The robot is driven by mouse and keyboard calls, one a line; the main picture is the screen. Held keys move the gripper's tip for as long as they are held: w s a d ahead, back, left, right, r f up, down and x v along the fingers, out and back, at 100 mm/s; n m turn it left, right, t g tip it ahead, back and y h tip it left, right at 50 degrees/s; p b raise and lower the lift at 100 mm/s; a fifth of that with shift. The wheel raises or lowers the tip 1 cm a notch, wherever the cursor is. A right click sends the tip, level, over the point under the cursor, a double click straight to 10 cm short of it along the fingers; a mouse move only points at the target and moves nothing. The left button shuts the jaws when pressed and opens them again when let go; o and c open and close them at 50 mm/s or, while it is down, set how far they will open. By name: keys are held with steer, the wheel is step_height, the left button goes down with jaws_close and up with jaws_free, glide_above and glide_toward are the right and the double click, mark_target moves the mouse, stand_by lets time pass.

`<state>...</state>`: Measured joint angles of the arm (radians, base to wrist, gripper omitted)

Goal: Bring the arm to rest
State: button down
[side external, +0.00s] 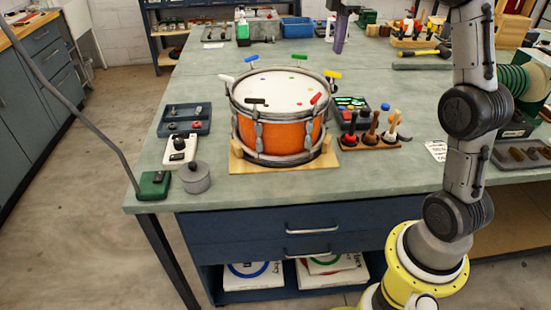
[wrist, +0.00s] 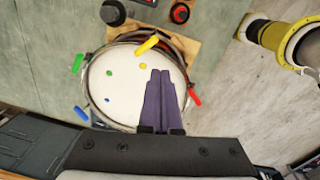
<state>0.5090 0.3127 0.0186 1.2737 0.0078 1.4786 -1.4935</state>
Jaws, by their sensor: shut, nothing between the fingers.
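My gripper (side external: 340,45) has purple fingers and hangs at the top of the side external view, above the bench and up and right of the drum in the picture. In the wrist view my gripper (wrist: 160,74) shows its fingers pressed together with nothing between them. The orange drum (side external: 262,135) with a white head stands on a wooden base (side external: 240,163). Colored keys sit around its rim, and small colored dots mark the head. In the wrist view the drum (wrist: 125,82) lies beyond the fingers, which hide part of its right side.
A blue-grey tray (side external: 205,129), a white box (side external: 180,150) and a grey lidded pot (side external: 195,178) stand left of the drum. A wooden rack of tools (side external: 385,141) stands right of it. Open bench top (side external: 205,75) lies behind and left of the drum.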

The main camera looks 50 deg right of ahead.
steer(key=s+a+r+m+t, duration=0.1)
steer(key=s+a+r+t, duration=0.1)
steer(key=s+a, duration=0.6)
steer(key=s+a+r+t, duration=0.15)
steer(key=s+a, duration=0.35)
steer(key=a, duration=0.5)
steer(key=s+a+f+m+t, duration=0.1)
steer(key=s+a+f+m, duration=0.2)
steer(key=s+f+m, duration=0.6)
steer(key=shift+s+a+f+m, duration=0.35)
steer(key=shift+s+f+m, duration=0.05)
steer(key=shift+f+m, duration=0.25)
